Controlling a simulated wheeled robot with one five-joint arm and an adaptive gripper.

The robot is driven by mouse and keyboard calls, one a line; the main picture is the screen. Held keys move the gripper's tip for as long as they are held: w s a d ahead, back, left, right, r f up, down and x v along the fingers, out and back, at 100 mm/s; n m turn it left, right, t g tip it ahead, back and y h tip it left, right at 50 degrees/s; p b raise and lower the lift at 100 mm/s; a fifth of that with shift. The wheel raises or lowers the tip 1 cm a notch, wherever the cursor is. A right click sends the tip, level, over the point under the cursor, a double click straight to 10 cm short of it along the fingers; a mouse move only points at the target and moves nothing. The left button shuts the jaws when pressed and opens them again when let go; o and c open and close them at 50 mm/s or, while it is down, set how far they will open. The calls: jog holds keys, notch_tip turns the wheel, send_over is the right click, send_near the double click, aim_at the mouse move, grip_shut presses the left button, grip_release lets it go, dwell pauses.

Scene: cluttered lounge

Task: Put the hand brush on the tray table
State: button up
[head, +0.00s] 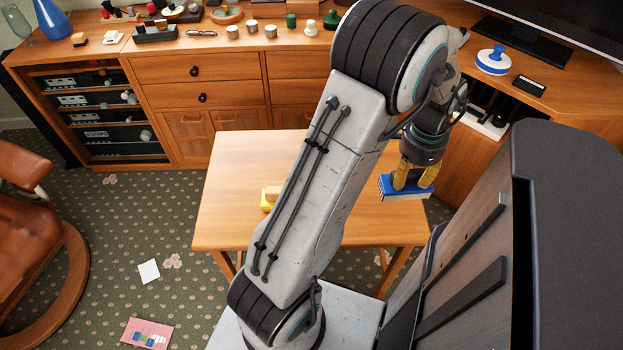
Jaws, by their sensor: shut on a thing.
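My gripper (412,180) has yellow fingers and points down at the right of the view. It is shut on the hand brush (388,189), a blue block with a pale lower edge. The brush shows in front of the right part of the tray table (235,165), a light wooden table with a flat top. I cannot tell whether the brush touches the top or hangs above it. My arm hides the middle of the tabletop.
A yellow and cream block (269,198) is on the table, partly hidden by my arm. The table's left part is clear. Behind stands a wooden sideboard (195,95) with many small items on top. A brown chair (30,210), a white paper (149,271) and a pink booklet (147,333) are at left.

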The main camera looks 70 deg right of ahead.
jog(key=shift+m, duration=0.3)
jog(key=shift+w+d+f+b, duration=0.15)
jog(key=shift+w+d+f, duration=0.25)
jog(key=shift+w+f, duration=1.5)
jog(key=shift+w+d+f+b, duration=0.2)
jog(key=shift+w+d+f, duration=0.2)
jog(key=shift+w+f, duration=1.45)
jog(key=shift+w+d+f+b, duration=0.15)
jog(key=shift+w+d+f, duration=0.25)
jog(key=shift+w+f, duration=1.45)
jog(key=shift+w, duration=0.1)
jog(key=o, duration=1.2)
jog(key=shift+r, duration=0.1)
notch_tip(320, 180, up, 12)
jog(key=shift+a+p, duration=0.1)
jog(key=shift+p, duration=0.6)
